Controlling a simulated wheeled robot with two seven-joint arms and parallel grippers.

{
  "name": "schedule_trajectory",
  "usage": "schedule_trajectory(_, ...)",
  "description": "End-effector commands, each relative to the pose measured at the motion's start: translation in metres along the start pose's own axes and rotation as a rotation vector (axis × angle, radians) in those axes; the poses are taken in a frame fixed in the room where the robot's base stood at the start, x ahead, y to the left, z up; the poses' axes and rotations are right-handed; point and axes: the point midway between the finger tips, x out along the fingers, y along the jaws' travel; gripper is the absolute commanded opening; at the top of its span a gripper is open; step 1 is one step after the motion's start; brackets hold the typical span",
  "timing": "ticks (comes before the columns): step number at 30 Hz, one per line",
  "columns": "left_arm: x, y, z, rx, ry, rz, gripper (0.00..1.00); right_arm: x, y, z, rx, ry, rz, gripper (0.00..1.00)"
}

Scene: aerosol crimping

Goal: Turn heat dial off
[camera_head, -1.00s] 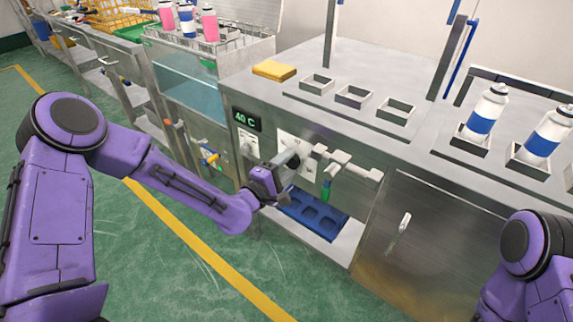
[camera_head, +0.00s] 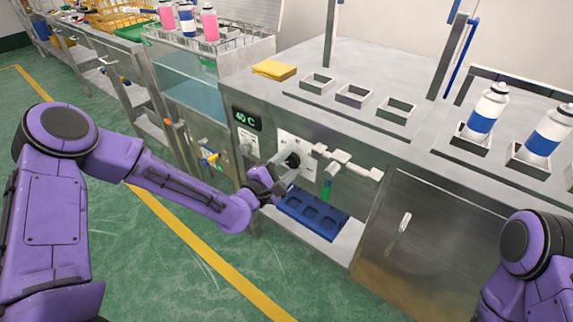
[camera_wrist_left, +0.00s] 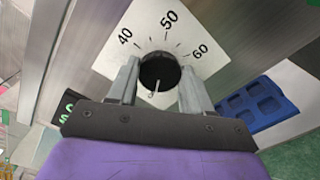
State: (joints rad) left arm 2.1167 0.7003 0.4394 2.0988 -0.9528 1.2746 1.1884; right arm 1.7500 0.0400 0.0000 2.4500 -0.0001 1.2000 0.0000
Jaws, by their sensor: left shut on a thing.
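The heat dial (camera_head: 292,159) is a black knob on a white plate on the front of the steel bench. In the left wrist view the dial (camera_wrist_left: 160,70) shows the marks 40, 50 and 60 around its upper side. A small pale pointer on the dial points down, away from these numbers. My left gripper (camera_head: 283,165) has one finger on each side of the dial and is shut on it. A green-lit display (camera_head: 246,118) left of the plate reads 40 C. My right gripper is out of view; only part of that arm shows at the lower right.
A blue tray (camera_head: 311,217) lies on a low shelf below. A yellow sponge (camera_head: 274,70) and white-and-blue cans (camera_head: 487,112) are on the bench top.

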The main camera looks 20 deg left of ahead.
Motion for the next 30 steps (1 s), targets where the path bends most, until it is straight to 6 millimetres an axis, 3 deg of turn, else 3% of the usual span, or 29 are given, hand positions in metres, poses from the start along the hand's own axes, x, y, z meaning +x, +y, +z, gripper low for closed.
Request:
schedule_trajectory(3,0.000,0.000,0.000,-0.003,0.000,0.000,0.19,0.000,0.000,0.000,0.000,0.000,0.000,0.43)
schedule_trajectory(4,0.000,0.000,0.000,-0.003,0.000,0.000,0.59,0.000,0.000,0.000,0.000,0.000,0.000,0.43)
schedule_trajectory(6,0.000,0.000,0.000,-0.002,0.000,0.000,0.75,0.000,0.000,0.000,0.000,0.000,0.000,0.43)
schedule_trajectory(17,-0.009,0.000,-0.001,-0.001,0.001,-0.001,0.75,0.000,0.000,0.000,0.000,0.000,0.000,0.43)
schedule_trajectory(24,-0.064,0.001,0.000,-0.005,0.003,0.001,0.75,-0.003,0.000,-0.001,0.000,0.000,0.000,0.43)
schedule_trajectory(30,-0.098,0.001,0.000,-0.003,0.002,0.001,0.75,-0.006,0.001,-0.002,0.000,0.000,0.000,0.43)
